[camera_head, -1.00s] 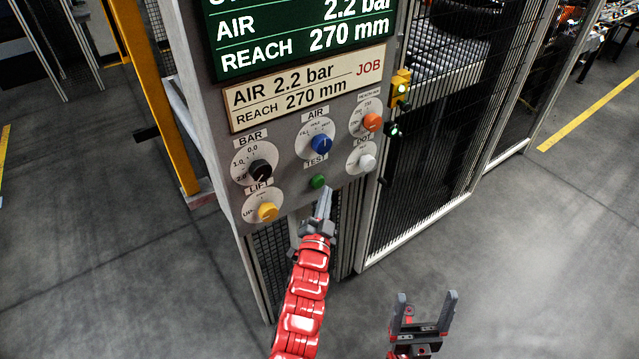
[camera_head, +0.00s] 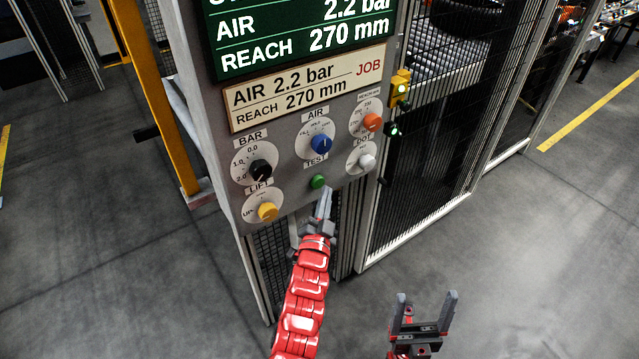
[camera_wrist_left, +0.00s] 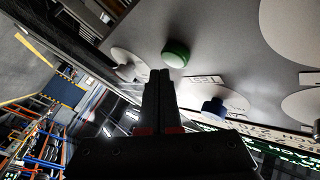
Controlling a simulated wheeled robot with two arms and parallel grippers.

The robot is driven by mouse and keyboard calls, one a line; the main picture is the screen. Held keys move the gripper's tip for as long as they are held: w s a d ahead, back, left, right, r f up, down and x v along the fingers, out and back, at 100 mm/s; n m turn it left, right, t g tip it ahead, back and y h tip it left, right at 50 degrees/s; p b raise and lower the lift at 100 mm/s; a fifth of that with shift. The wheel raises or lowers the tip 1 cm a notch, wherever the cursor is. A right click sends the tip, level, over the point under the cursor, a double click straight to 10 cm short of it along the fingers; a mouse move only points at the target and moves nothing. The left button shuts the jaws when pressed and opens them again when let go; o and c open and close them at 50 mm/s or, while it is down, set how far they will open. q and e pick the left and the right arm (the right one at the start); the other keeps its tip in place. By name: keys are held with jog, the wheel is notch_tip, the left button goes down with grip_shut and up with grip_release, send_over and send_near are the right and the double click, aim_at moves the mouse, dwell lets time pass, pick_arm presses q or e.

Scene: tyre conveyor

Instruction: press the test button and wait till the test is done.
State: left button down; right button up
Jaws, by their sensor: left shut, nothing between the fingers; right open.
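The green test button (camera_head: 317,181) sits low on the grey control panel (camera_head: 292,190), under the TEST label. It also shows in the left wrist view (camera_wrist_left: 175,54), just beyond the fingertips. My left gripper (camera_head: 325,192) is shut and empty, its tips just below and right of the button in the head view. In the left wrist view, the shut fingers (camera_wrist_left: 160,74) point toward the button, with a small gap in the picture; I cannot tell the depth between them. My right gripper (camera_head: 427,298) is open and empty, low over the floor, away from the panel.
Around the button are the black BAR knob (camera_head: 261,170), yellow LIFT knob (camera_head: 267,211), blue AIR knob (camera_head: 321,144), orange reach knob (camera_head: 372,122) and white DOT knob (camera_head: 367,161). A job card (camera_head: 306,88) reads 2.2 bar, 270 mm. A mesh fence (camera_head: 425,150) stands right.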

dwell(0.4)
pick_arm(q)
jog(key=shift+w+a, duration=0.25)
jog(key=shift+w, duration=0.1)
jog(key=shift+w+a, duration=0.35)
jog(key=shift+w, duration=0.1)
dwell(0.8)
jog(key=shift+s, duration=0.1)
jog(key=shift+s+d+b, duration=0.55)
jog(key=shift+s+b, duration=0.05)
jog(key=shift+s, duration=0.1)
jog(key=s+d+b, duration=0.1)
jog(key=s, duration=0.1)
jog(key=s+d+b, duration=0.1)
jog(key=s+d, duration=0.1)
dwell(0.5)
